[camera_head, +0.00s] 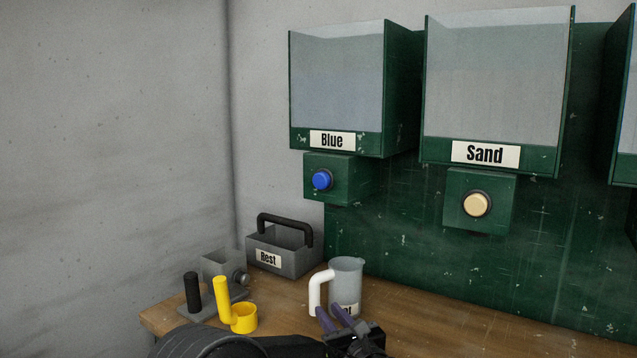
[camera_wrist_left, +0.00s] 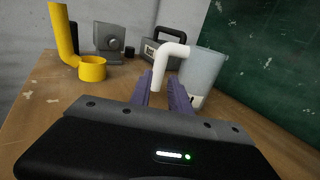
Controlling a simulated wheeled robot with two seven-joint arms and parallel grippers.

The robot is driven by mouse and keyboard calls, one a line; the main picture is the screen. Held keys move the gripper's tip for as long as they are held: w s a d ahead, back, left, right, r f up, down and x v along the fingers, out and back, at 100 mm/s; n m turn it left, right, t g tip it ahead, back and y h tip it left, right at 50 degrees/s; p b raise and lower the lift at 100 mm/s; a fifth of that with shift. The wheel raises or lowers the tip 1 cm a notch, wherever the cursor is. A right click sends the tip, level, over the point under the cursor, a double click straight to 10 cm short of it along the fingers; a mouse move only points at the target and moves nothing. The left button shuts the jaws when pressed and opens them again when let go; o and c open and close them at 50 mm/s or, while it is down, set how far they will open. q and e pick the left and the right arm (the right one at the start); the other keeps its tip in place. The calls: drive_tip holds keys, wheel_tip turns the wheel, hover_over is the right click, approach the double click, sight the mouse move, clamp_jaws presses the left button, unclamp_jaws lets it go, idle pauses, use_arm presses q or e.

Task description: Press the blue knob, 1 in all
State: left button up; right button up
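The blue knob (camera_head: 322,180) is round and sits on the front of a green box under the bin labelled Blue (camera_head: 337,90). Nothing touches it. My left gripper (camera_head: 332,312) is well below it, low over the table, with its purple fingers pointing at a grey jug (camera_head: 346,280). In the left wrist view the fingers (camera_wrist_left: 162,90) stand apart with a gap between them. The jug's white handle (camera_wrist_left: 168,60) shows at that gap; I cannot tell whether they touch. The knob is outside the left wrist view. My right gripper is not in view.
A bin labelled Sand (camera_head: 495,80) with a cream knob (camera_head: 477,204) hangs to the right. On the wooden table (camera_head: 420,325) stand a grey caddy labelled Rest (camera_head: 283,250), a yellow cup with a tall handle (camera_head: 243,318) and a grey device with a black handle (camera_head: 193,292).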

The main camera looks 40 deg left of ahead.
use_arm(q)
clamp_jaws()
idle(1.3)
